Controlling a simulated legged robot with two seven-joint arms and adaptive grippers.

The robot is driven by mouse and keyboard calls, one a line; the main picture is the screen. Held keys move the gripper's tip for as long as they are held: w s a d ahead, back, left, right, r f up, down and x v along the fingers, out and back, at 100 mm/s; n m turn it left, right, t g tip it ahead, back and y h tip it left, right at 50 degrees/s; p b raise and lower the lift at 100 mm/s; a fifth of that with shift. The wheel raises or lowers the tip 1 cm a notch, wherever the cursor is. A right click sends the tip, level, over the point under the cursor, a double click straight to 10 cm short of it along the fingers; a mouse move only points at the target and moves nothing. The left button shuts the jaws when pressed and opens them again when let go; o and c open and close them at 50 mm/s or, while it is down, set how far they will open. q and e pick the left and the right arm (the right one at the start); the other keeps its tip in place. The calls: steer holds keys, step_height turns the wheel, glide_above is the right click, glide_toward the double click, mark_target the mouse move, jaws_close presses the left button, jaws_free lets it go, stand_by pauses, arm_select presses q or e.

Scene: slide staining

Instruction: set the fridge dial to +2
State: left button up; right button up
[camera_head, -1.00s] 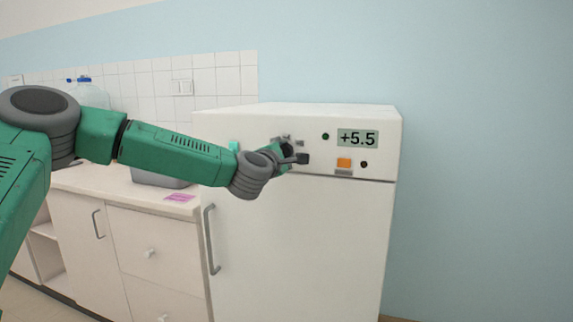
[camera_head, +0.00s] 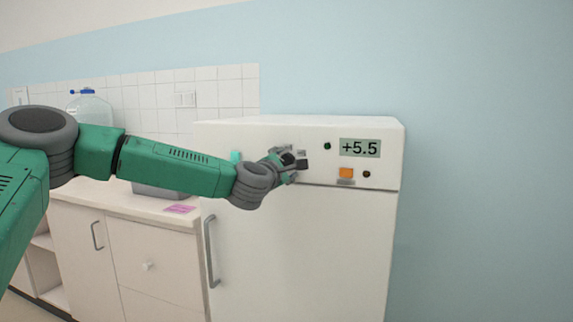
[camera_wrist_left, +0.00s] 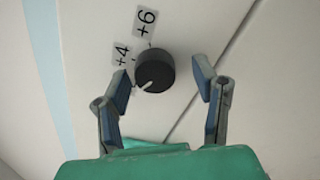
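The white fridge (camera_head: 300,250) has a display (camera_head: 360,148) that reads +5.5. In the left wrist view the black round dial (camera_wrist_left: 155,70) sits on the white panel, its white pointer mark toward the lower left. Labels +4 (camera_wrist_left: 121,55) and +6 (camera_wrist_left: 146,21) show beside it; no +2 label shows. My right gripper is not in view.
An orange button (camera_head: 346,172) and small dark round parts lie under and beside the display. The fridge handle (camera_head: 211,250) is below my left wrist. A counter (camera_head: 120,200) with a pink note (camera_head: 180,209) and a water bottle (camera_head: 90,107) stands left.

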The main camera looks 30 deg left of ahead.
arm_select(q)
steer(key=shift+a, duration=0.1)
steer(key=shift+s+r, duration=0.1)
steer(key=shift+s, duration=0.25)
steer(key=v, duration=1.1)
steer(key=shift+s, duration=0.1)
